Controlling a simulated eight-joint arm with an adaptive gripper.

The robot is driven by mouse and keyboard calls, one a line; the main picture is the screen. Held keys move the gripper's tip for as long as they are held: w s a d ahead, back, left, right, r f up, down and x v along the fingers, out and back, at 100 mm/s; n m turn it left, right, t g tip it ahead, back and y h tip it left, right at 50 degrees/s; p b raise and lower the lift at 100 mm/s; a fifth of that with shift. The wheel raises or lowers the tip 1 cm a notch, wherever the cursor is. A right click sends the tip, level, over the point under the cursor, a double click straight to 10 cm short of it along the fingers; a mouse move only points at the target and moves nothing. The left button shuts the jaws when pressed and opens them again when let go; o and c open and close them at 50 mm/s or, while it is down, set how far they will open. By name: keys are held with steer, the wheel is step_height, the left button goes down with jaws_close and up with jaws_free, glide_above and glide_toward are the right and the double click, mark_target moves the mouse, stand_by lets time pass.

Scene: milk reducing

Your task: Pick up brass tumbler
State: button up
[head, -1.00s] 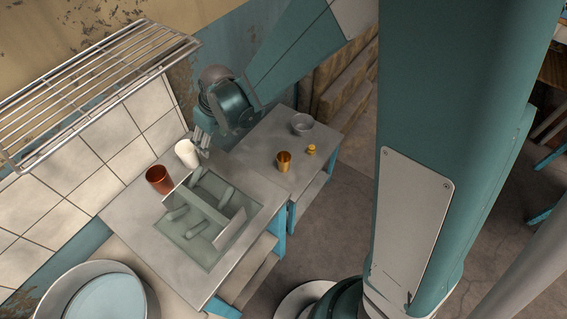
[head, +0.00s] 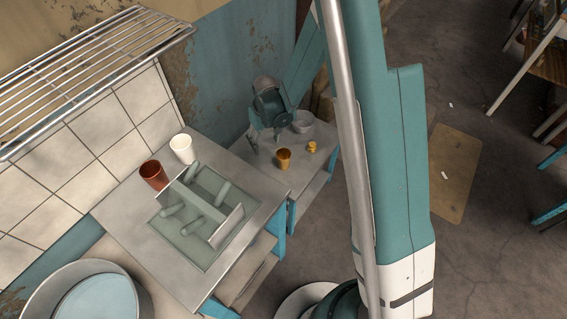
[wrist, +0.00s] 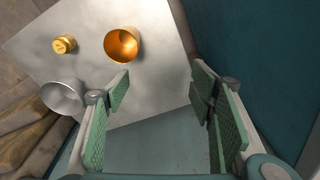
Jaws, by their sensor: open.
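The brass tumbler (head: 284,160) stands upright on the small metal side table (head: 306,178). In the wrist view the tumbler (wrist: 123,46) shows its open mouth and orange-gold inside, beyond the fingertips and left of the gap between them. My gripper (head: 264,135) is above the back left part of that table, left of and behind the tumbler, and does not touch it. In the wrist view my gripper (wrist: 160,88) is open and empty, with its green pads apart.
A small brass object (head: 312,147) stands right of the tumbler; a grey bowl (head: 303,121) is behind it. The neighbouring counter (head: 130,213) holds a red-brown cup (head: 153,176), a white cup (head: 182,148) and a divided tray (head: 240,214). A wire rack (head: 85,70) is on the wall.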

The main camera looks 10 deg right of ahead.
steer(key=m+g+b, duration=0.1)
steer(key=m+b, duration=0.1)
glide_above(284, 155)
steer(key=s, duration=0.3)
steer(key=shift+h, duration=0.3)
steer(key=f, duration=1)
steer(key=shift+a+f, duration=0.2)
steer(key=shift+a, duration=0.05)
steer(key=shift+f, duration=0.1)
steer(key=shift+f, duration=1.2)
steer(key=shift+w+a+f+b, duration=0.1)
steer(key=shift+f+b, duration=0.9)
steer(key=shift+f, duration=1.65)
steer(key=c, duration=1)
